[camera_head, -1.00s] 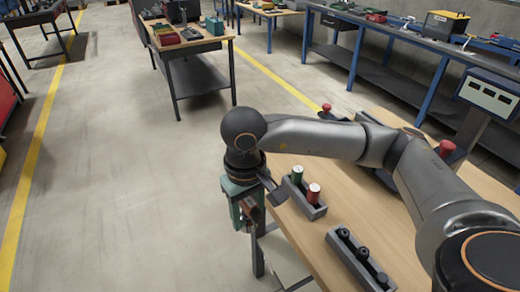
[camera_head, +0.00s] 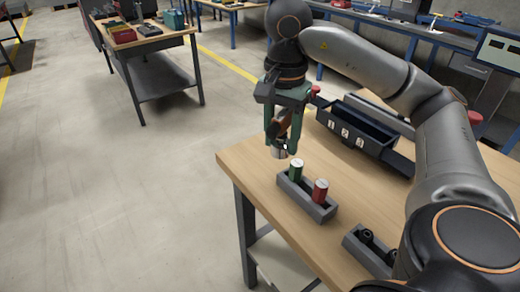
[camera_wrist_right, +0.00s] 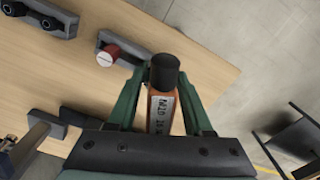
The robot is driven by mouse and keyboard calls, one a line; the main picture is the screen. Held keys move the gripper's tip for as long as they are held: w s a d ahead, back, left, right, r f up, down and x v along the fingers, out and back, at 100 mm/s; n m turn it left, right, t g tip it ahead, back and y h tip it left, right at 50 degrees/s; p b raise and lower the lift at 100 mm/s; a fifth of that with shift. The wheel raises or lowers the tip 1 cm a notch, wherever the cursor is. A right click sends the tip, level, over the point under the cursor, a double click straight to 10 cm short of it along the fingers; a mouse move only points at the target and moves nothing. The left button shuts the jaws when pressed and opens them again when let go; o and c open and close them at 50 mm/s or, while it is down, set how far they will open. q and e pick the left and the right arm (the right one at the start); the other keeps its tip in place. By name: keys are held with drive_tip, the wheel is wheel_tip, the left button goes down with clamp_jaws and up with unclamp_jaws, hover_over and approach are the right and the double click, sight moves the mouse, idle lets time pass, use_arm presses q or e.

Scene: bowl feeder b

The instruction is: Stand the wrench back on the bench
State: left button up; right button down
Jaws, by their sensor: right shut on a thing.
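My right gripper (camera_head: 281,150) is shut on the wrench (camera_head: 281,130), an orange-brown piece with a metallic lower end in the head view. In the right wrist view the gripper (camera_wrist_right: 164,88) holds it between green fingers; the wrench (camera_wrist_right: 160,108) shows an orange body, a pale lettered label and a round black end. It hangs roughly upright near the far left corner of the wooden bench (camera_head: 250,170). I cannot tell whether its lower end touches the bench. My left gripper is not in view.
A grey holder (camera_head: 325,212) with a green cylinder (camera_head: 296,170) and a red cylinder (camera_head: 320,190) stands close beside the wrench. A dark numbered bin (camera_head: 345,131) lies behind, right. A grey block with black pieces (camera_head: 366,238) is nearer. Bare wood lies left of the holder.

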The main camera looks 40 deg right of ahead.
drive_tip(key=w+d+f, duration=0.4)
drive_tip(key=w, duration=0.4)
hover_over(260, 158)
drive_tip(key=f, duration=0.5)
drive_tip(key=shift+s+a, duration=0.1)
drive_tip(key=shift+s, duration=0.1)
drive_tip(key=shift+w+f, duration=0.25)
drive_tip(key=shift+f, duration=1.65)
drive_tip(key=shift+f, duration=0.2)
drive_tip(key=shift+c, duration=1.5)
unclamp_jaws()
